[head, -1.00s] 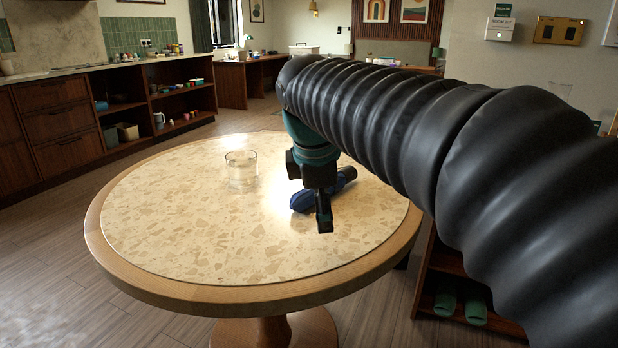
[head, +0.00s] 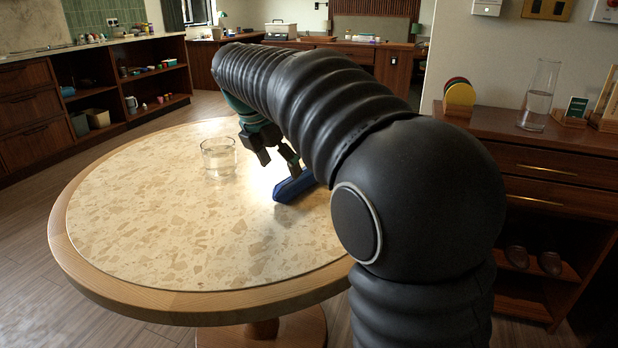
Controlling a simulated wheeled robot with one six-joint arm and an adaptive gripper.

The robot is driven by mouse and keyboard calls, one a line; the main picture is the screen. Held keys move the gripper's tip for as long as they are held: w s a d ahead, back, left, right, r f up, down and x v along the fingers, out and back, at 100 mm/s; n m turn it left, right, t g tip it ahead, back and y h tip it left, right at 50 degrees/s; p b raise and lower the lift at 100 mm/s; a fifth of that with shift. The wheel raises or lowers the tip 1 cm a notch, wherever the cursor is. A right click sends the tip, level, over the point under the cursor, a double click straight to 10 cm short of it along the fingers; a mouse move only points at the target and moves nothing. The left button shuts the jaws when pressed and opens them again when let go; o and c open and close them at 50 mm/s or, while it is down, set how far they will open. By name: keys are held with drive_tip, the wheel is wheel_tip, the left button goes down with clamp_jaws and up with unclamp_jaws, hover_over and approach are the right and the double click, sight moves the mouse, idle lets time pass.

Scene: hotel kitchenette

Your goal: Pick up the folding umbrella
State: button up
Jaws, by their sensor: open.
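The folding umbrella (head: 292,187) is dark blue and lies on the round table, right of its middle. Its right end is hidden behind my arm. My gripper (head: 279,168) is open, with its fingers spread apart near the umbrella's left end. It looks empty and slightly above the table. I cannot tell from this view whether a finger touches the umbrella.
A clear glass of water (head: 218,157) stands on the round table (head: 150,235), left of my gripper. The front and left of the tabletop are clear. A sideboard (head: 560,152) at the right carries a glass carafe (head: 538,96) and a coaster holder.

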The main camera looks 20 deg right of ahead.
sight(290, 178)
drive_tip(key=x, duration=0.2)
drive_tip(key=d+x, duration=0.1)
drive_tip(key=x, duration=0.2)
drive_tip(key=shift+s+b, duration=0.2)
drive_tip(key=shift+b, duration=0.1)
drive_tip(key=shift+w+d+f, duration=0.15)
drive_tip(key=shift+f, duration=0.4)
drive_tip(key=c, duration=1.5)
drive_tip(key=shift+r, duration=0.1)
